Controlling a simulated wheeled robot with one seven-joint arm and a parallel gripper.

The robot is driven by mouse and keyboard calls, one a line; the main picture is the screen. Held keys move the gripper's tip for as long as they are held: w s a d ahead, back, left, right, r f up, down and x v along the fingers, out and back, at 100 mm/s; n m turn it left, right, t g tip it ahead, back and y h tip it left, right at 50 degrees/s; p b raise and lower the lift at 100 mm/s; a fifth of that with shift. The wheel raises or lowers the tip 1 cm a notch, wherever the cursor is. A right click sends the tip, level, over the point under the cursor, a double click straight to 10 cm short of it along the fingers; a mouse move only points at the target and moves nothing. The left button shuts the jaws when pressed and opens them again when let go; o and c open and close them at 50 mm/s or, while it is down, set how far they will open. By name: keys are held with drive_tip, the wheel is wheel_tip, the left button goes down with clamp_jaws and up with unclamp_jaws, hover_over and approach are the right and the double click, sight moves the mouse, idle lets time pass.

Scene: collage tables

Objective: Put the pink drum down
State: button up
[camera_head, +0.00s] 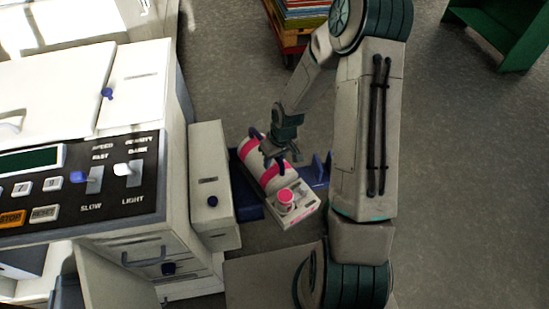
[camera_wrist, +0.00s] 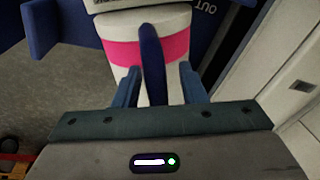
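The pink drum (camera_head: 252,155) is a white cylinder with pink bands, lying at a slant beside the copier-like machine. It has a dark blue handle (camera_wrist: 152,55). The drum also shows in the wrist view, its pink band (camera_wrist: 175,49) near the top. My gripper (camera_head: 277,150) is at the drum from above. In the wrist view my gripper's two blue fingers (camera_wrist: 160,84) stand apart, one on each side of the handle, with drum surface visible between handle and right finger. Whether the drum rests on its support is hard to tell.
The white machine (camera_head: 125,75) with its control panel fills the left, with an open drawer front (camera_head: 212,185) close to the drum. Blue brackets (camera_head: 318,172) flank the drum. A red cart (camera_head: 287,38) and a green shelf (camera_head: 497,35) stand behind. Floor on the right is clear.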

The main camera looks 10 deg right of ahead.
drive_tip(key=shift+r, duration=0.1)
wheel_tip(320, 180, up, 12)
drive_tip(key=d, duration=0.2)
drive_tip(key=s+d+r+m+t+h, duration=0.1)
drive_tip(key=s+r+m, duration=0.3)
drive_tip(key=s+r, duration=1.3)
drive_tip(key=shift+s+d+r+t+h+p, duration=0.15)
drive_tip(key=shift+s+d+t+h+p, duration=0.15)
drive_tip(key=shift+t+h, duration=0.3)
drive_tip(key=shift+s+m, duration=0.2)
drive_tip(key=shift+m, duration=0.1)
drive_tip(key=shift+c, duration=0.2)
